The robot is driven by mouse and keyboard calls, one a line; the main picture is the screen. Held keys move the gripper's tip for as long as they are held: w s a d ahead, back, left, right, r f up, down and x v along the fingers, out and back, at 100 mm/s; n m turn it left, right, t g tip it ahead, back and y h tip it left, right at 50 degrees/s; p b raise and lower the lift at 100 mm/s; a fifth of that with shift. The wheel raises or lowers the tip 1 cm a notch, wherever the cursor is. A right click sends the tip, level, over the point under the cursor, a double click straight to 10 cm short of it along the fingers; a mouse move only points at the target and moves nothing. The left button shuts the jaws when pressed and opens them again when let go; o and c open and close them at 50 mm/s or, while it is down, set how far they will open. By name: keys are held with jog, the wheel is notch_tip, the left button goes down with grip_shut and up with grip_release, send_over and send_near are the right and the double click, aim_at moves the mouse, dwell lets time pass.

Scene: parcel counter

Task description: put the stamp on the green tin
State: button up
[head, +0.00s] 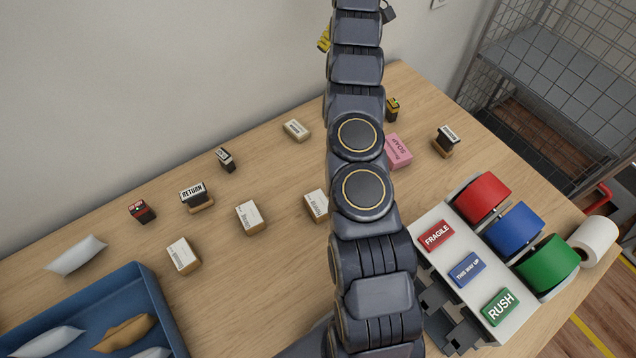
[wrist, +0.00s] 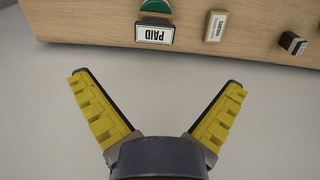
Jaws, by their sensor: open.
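My gripper (wrist: 158,82) is open and empty in the wrist view, its yellow-padded fingers spread wide in front of the pale wall, apart from the counter. In the head view only a bit of yellow finger (head: 324,40) shows beside my arm. A black stamp labelled PAID (wrist: 155,33) stands near the counter edge in the wrist view. A green rounded thing (wrist: 156,7), perhaps the green tin, shows right against it, cut by the frame's top; I cannot tell whether they touch. In the head view my arm hides that area. Another stamp, RETURN (head: 194,193), stands left of centre.
Several small cartons, such as one at left (head: 184,256), stand about the counter (head: 290,270). A pink soap box (head: 397,151) and another dark stamp (head: 447,139) are right of my arm. A blue tray (head: 150,290) is front left; a tape dispenser (head: 455,220) is front right.

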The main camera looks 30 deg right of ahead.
jog(key=a+r+y, duration=0.1)
jog(key=a+r, duration=0.7)
jog(key=a, duration=0.4)
jog(key=s+a+r+n, duration=0.1)
jog(key=s+a+r, duration=0.4)
jog(key=s+a, duration=0.6)
jog(key=s+a+f, duration=0.1)
jog(key=s+a, duration=0.2)
jog(key=s, duration=0.5)
jog(key=s+a+f+g, duration=0.1)
jog(key=s+a+f, duration=0.1)
jog(key=s, duration=0.7)
jog(key=s+a+f+m+h, duration=0.1)
jog(key=s+a, duration=0.4)
jog(key=s, duration=0.3)
jog(key=shift+s+f+g, duration=0.15)
jog(key=shift+s+g, duration=0.2)
jog(key=shift+g, duration=0.05)
jog(key=shift+w+a, duration=0.1)
